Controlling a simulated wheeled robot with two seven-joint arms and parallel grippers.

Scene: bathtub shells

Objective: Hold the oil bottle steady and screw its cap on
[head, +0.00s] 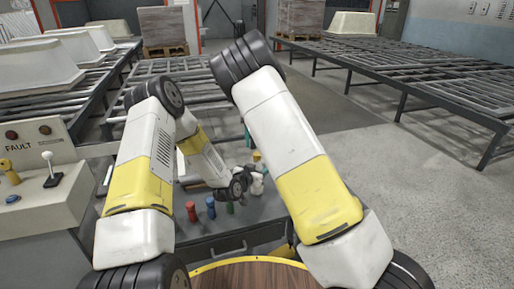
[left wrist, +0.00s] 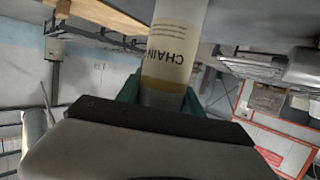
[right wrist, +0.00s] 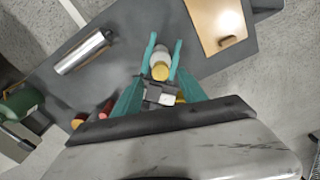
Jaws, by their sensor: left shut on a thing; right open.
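The oil bottle (left wrist: 170,50), pale with a cream label reading "CHAIN", stands between the teal fingers of my left gripper (left wrist: 160,97), which is shut on it. In the head view the left gripper (head: 243,185) is low over the grey table, with the bottle's pale body (head: 257,184) partly hidden by it. My right gripper (right wrist: 164,45) is open, its teal fingers on either side of a yellow round cap (right wrist: 160,72) and a whitish part. The yellow also shows in the head view (head: 256,156). I cannot tell whether the cap is seated on the bottle.
Red (head: 191,212), blue (head: 211,208) and green (head: 230,208) small items stand on the grey table (head: 205,232). A silver cylinder (right wrist: 83,52) and a brown panel (right wrist: 216,25) show in the right wrist view. A control box (head: 38,175) is at left; roller conveyors stand behind.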

